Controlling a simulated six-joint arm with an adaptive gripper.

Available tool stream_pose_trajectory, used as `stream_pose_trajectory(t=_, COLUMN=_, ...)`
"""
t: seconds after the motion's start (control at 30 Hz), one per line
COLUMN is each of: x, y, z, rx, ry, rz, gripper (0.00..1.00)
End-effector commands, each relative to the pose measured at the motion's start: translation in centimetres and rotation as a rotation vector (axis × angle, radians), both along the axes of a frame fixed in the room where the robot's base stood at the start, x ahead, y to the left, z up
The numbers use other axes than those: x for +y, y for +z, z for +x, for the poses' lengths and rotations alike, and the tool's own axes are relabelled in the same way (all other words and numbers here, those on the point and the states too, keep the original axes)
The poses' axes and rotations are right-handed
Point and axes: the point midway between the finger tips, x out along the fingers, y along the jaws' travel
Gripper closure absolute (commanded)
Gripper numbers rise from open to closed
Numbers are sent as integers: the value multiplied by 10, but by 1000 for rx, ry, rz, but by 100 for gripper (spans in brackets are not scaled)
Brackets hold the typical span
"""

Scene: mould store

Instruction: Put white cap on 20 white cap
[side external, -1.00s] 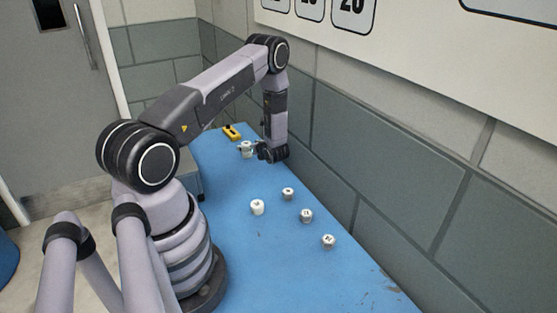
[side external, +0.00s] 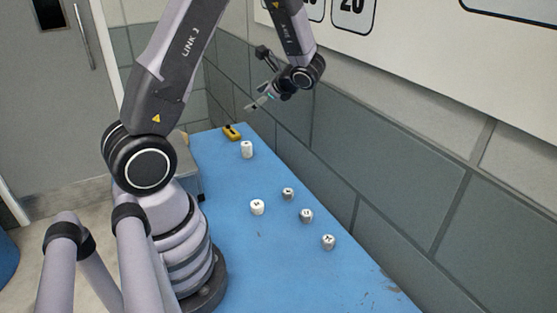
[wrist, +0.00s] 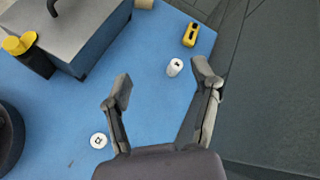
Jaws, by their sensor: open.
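A tall white cylinder (side external: 247,149), perhaps one cap on another, stands upright at the far end of the blue table. It also shows in the wrist view (wrist: 174,68), beyond and between my fingertips. A white cap (side external: 257,207) stands alone nearer the middle and shows at lower left in the wrist view (wrist: 99,141). Three greyish-white caps stand in a row to its right: one (side external: 288,193), another (side external: 306,216) and a third (side external: 328,242). Their markings are too small to read. My gripper (side external: 257,103) is open and empty, raised well above the table; its fingers (wrist: 163,82) are spread apart.
A yellow item (side external: 232,132) lies at the table's far end. A grey box (wrist: 70,35) stands at the left edge with a black and yellow object beside it. A wall runs along the right; a panel on it shows "20" (side external: 352,12). The near table is mostly clear.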

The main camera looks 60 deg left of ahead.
Motion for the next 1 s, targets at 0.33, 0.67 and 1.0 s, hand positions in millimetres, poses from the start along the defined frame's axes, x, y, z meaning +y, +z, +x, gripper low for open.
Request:
stream_pose_trajectory(t=0.33, x=-119, y=100, z=-81, rx=-620, ry=325, rz=-404, gripper=38)
stream_pose_trajectory(t=0.67, x=-210, y=137, z=-135, rx=-1015, ry=454, rz=-876, gripper=38)
stream_pose_trajectory(t=1.0, x=-224, y=142, z=-144, rx=-1067, ry=471, rz=-966, gripper=38)
